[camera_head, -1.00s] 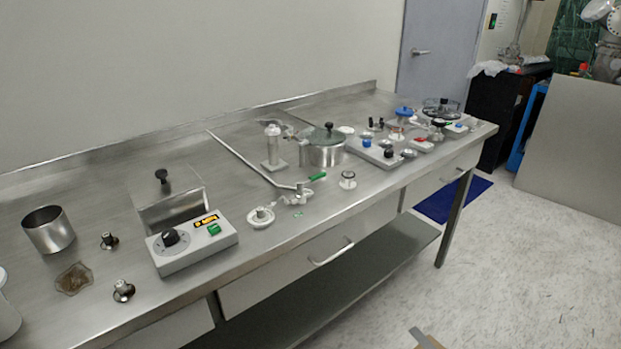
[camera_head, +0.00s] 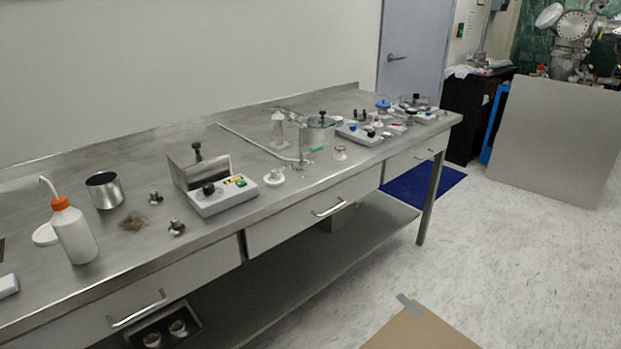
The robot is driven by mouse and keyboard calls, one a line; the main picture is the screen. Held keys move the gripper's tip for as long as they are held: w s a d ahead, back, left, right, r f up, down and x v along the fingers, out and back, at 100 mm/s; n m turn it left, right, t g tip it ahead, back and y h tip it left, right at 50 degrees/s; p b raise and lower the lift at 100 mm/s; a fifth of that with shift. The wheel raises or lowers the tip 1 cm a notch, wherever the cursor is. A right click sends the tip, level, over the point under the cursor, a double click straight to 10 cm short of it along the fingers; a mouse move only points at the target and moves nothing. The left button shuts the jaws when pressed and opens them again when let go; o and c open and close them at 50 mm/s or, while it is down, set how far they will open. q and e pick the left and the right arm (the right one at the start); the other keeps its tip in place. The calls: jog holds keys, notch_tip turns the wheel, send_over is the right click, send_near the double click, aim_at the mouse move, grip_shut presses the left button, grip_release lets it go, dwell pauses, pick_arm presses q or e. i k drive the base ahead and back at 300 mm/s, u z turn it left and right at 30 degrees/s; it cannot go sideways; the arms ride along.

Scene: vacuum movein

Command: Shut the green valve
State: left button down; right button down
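A small green handle (camera_head: 316,149) shows at the middle of the steel bench, in front of a metal pot (camera_head: 319,136). It appears to belong to a small metal valve fitting (camera_head: 301,163) at the end of a long thin pipe. It is too small to tell whether the valve is open or shut. Neither of my grippers is in view.
The steel bench (camera_head: 150,221) runs along the wall. A control box (camera_head: 222,198), a white bottle with an orange cap (camera_head: 72,232) and a metal cup (camera_head: 104,190) stand on it. A grey panel (camera_head: 555,140) stands at right.

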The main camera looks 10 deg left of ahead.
aim_at(304, 153)
jog(key=k, duration=0.45)
jog(key=z, duration=0.9)
jog(key=i, duration=0.75)
jog(key=z, duration=0.45)
jog(key=i, duration=0.85)
jog(key=u, duration=1)
jog(key=i, duration=0.4)
jog(key=u, duration=0.45)
